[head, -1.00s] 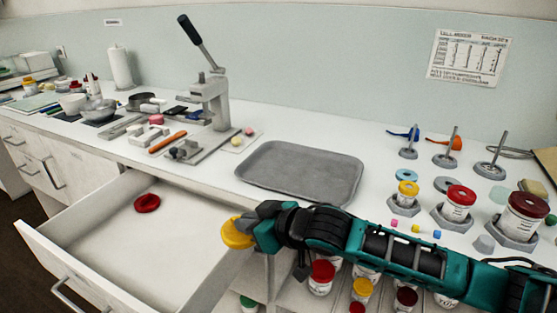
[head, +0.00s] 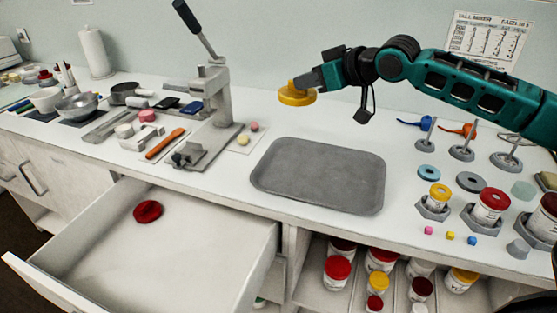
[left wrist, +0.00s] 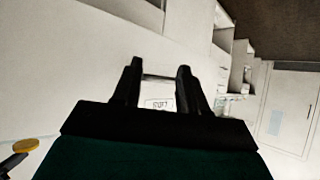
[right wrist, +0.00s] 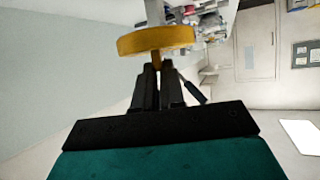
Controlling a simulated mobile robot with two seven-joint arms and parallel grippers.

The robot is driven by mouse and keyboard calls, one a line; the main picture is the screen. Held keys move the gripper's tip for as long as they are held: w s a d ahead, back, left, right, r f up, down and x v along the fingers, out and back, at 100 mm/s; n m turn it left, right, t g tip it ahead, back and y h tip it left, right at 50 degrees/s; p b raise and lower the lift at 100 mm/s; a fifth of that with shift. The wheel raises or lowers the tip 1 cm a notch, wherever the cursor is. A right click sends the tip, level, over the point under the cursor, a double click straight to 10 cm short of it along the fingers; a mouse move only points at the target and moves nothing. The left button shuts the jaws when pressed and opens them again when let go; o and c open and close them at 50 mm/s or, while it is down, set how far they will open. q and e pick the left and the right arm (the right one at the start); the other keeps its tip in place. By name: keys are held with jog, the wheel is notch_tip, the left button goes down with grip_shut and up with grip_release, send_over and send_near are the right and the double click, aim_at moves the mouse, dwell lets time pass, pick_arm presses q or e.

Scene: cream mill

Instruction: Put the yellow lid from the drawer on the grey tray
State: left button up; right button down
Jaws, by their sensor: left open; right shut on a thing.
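The yellow lid (head: 297,93) is held in the air by my right gripper (head: 309,82), above the far side of the grey tray. In the right wrist view the lid (right wrist: 157,41) shows edge-on, with the shut fingers (right wrist: 157,66) gripping a part under it. The grey tray (head: 318,176) lies flat and empty on the white counter. The drawer (head: 190,235) below the counter is open. My left gripper (left wrist: 155,80) is open and empty in the left wrist view; it does not show in the head view.
A red lid (head: 147,211) lies in the drawer. A lever press (head: 210,100) stands left of the tray. Jars in hexagonal holders (head: 437,200) and small cubes stand to its right. Several lidded jars (head: 337,272) fill the shelf below.

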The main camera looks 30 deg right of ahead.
jog(key=shift+w+f, duration=0.1)
jog(key=shift+w, duration=0.1)
notch_tip(320, 180, down, 19)
jog(key=shift+s, duration=0.1)
jog(key=shift+f, duration=0.35)
jog(key=c, duration=1.3)
grip_release()
pick_arm(q)
jog(key=shift+s, duration=0.15)
pick_arm(e)
jog(key=shift+o, duration=0.4)
pick_arm(q)
jog(key=shift+s+f, duration=0.1)
pick_arm(e)
jog(key=shift+s+r, duration=0.1)
